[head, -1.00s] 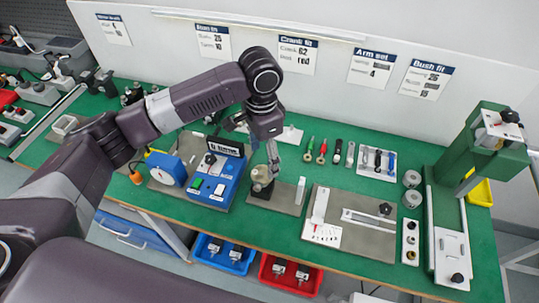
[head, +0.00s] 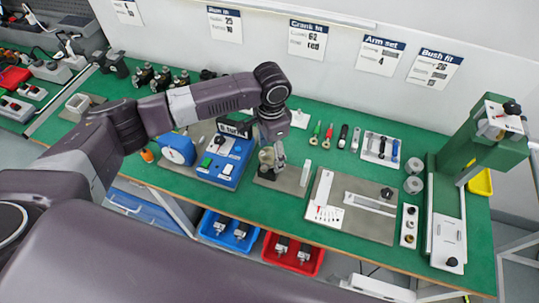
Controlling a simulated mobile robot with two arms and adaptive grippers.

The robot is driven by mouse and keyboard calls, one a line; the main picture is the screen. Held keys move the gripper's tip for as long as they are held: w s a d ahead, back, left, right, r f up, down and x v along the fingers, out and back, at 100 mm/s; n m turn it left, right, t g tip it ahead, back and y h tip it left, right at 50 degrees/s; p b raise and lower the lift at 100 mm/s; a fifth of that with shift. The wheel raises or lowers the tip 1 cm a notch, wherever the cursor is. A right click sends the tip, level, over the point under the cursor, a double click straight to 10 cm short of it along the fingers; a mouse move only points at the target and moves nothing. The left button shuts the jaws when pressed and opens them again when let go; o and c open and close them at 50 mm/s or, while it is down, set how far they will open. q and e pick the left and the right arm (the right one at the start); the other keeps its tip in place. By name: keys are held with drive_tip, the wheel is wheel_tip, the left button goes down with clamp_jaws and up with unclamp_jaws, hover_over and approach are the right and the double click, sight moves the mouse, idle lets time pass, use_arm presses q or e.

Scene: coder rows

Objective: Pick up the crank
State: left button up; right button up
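My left gripper (head: 279,154) points down over a grey plate (head: 296,178) in the middle of the bench. Its fingers overlap a small round, pale-topped post (head: 266,158) with a dark base on that plate. The fingers are too small and too much covered to tell whether they are open or shut, or whether they touch the post. I cannot pick out the crank for certain. A wall card (head: 307,39) reads "Crank fit", 62 and red. My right gripper is out of view.
A blue control box (head: 228,170) stands just left of the post. Several hand tools (head: 342,135) lie behind and right. A plate with a slide (head: 350,215) and a green press (head: 470,140) stand right. Blue (head: 229,247) and red (head: 291,270) bins are below the bench.

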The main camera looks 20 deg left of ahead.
use_arm(q)
drive_tip(key=c, duration=1.2)
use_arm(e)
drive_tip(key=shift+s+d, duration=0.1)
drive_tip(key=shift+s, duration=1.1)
